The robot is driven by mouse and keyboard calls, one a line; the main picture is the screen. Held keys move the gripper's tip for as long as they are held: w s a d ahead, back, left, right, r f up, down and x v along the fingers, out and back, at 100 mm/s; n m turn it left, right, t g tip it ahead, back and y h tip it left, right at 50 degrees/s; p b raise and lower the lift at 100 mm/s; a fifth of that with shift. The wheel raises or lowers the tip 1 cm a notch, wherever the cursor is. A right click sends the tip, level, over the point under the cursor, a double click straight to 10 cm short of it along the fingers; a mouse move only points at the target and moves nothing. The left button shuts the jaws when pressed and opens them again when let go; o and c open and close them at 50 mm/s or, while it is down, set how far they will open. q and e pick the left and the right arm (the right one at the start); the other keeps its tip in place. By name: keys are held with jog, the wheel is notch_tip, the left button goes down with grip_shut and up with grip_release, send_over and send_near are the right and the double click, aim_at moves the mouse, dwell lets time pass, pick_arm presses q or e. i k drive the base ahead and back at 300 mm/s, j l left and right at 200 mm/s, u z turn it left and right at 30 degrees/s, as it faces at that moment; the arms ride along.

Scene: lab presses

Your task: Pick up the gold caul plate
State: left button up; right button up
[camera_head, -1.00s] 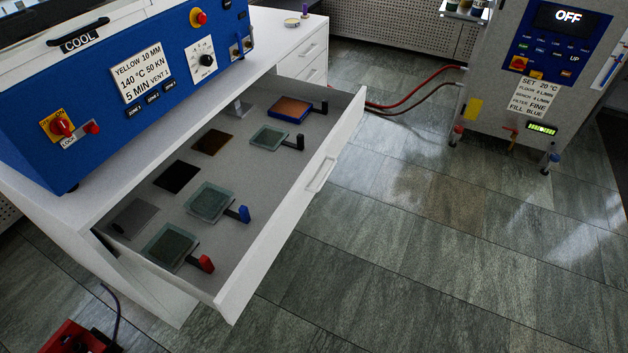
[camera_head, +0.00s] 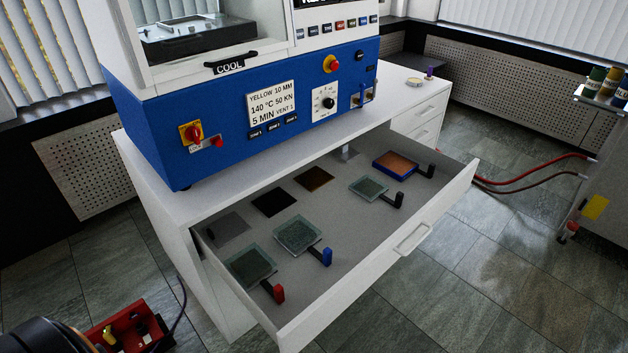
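A flat dark gold-brown plate, seemingly the gold caul plate (camera_head: 315,179), lies in the back row of the open drawer (camera_head: 349,262). A black plate (camera_head: 273,202) and a grey plate (camera_head: 227,229) lie to its left in that row. An orange-brown sheet in a blue frame (camera_head: 397,165) with a dark handle lies at the drawer's far right end. Neither of my grippers shows in the head view. A dark rounded part at the bottom left corner seems to be my own arm.
Glassy plates with red (camera_head: 250,267), blue (camera_head: 297,235) and black (camera_head: 368,188) handles lie along the drawer's front. The blue press (camera_head: 235,130) stands on the cabinet behind. A red toolbox (camera_head: 122,330) is on the floor at bottom left.

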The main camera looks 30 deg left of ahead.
aim_at(311, 179)
jog(key=i+l+u, duration=0.1)
jog(key=u, duration=0.4)
jog(key=l+u, duration=0.1)
jog(key=u, duration=0.35)
jog(key=i+l+u, duration=0.1)
jog(key=u, duration=0.4)
jog(key=i+l+u, duration=0.1)
jog(key=l+u, duration=0.2)
jog(key=l, duration=0.4)
jog(key=l+u, duration=0.25)
jog(key=l, duration=0.45)
jog(key=l+u, duration=0.3)
jog(key=l, duration=0.45)
jog(key=k+l+u, duration=0.3)
jog(key=l, duration=0.35)
jog(key=i+l, duration=0.05)
jog(key=i, duration=0.05)
